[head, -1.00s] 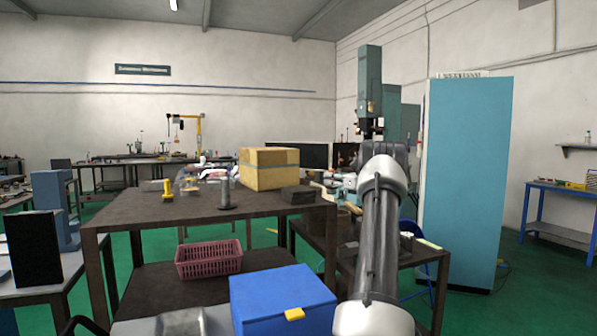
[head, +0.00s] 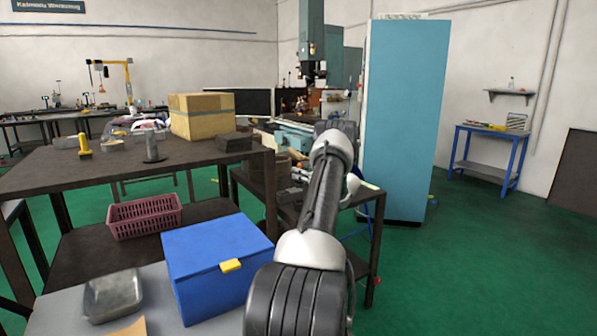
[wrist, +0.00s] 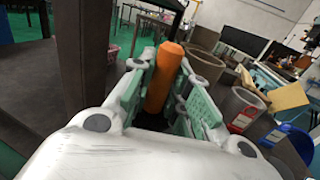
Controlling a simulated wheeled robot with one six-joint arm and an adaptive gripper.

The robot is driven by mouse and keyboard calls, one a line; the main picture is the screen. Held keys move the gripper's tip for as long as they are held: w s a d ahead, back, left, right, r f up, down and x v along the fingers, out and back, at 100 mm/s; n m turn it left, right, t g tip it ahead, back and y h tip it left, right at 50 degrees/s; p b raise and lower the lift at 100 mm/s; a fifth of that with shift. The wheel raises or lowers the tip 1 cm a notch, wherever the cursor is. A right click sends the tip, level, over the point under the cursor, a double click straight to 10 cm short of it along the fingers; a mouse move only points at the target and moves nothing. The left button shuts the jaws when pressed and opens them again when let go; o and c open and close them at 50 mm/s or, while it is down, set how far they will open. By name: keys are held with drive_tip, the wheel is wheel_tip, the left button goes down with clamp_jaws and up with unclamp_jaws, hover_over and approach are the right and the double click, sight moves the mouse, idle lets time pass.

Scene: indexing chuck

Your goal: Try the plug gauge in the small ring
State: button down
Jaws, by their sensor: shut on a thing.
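In the wrist view an orange cylinder (wrist: 164,78), which looks like the plug gauge's handle, stands between the green pads of my gripper (wrist: 166,66). My gripper is shut on it. Its lower end is hidden between the fingers. To the right are a grey ring-like cylinder with a red tag (wrist: 243,108) and another with a blue tag (wrist: 288,146), partly cut off. A wider brown hollow cylinder (wrist: 205,66) stands just beyond the right finger. I cannot tell which is the small ring. All stand apart from the orange piece. In the head view my arm hides the gripper.
A dark table (head: 110,165) on the left bears a cardboard box (head: 201,117), a yellow piece (head: 84,146) and a grey post (head: 153,148). A blue box (head: 215,262) is in front. A pink basket (head: 145,216) sits low.

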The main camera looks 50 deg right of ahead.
drive_tip(key=shift+f, duration=3.2)
drive_tip(key=shift+f, duration=1.4)
idle(0.7)
drive_tip(key=shift+r, duration=3.5)
